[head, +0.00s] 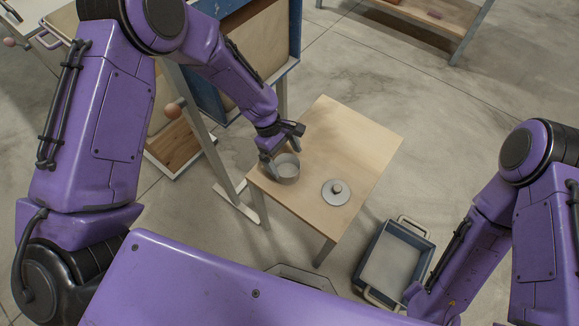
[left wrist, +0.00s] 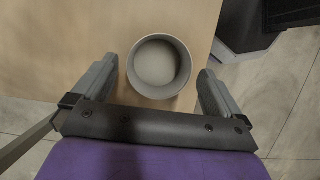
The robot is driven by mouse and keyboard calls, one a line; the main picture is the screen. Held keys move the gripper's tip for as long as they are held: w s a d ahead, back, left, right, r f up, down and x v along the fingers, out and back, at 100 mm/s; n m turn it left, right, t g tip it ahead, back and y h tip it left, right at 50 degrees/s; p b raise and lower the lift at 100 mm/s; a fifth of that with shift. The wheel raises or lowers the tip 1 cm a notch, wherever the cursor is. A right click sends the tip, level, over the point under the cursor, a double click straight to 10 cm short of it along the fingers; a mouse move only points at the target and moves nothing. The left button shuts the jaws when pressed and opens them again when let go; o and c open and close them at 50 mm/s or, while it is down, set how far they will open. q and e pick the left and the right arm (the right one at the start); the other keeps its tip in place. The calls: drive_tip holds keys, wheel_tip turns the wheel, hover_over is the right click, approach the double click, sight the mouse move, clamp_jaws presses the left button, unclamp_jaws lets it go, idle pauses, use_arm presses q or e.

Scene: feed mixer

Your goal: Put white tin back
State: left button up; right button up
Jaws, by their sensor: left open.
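A round pale grey-white tin (head: 286,168) stands upright on a small wooden table, near its left edge. In the left wrist view the open-topped tin (left wrist: 159,67) shows a light, flat inside. My left gripper (head: 280,150) is open at the tin; in the left wrist view its fingers (left wrist: 158,88) are on either side of the tin, with small gaps. A round lid with a knob (head: 336,192) lies on the table, right of the tin. My right gripper cannot be made out; only my right arm shows at the right.
The small wooden table (head: 350,145) is clear toward its far side. A dark blue tray with light handles (head: 393,262) is on the floor right of the table. A blue-framed wooden unit (head: 262,50) stands behind my left arm.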

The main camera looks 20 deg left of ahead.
use_arm(q)
drive_tip(key=v, duration=0.6)
drive_tip(key=shift+r, duration=0.15)
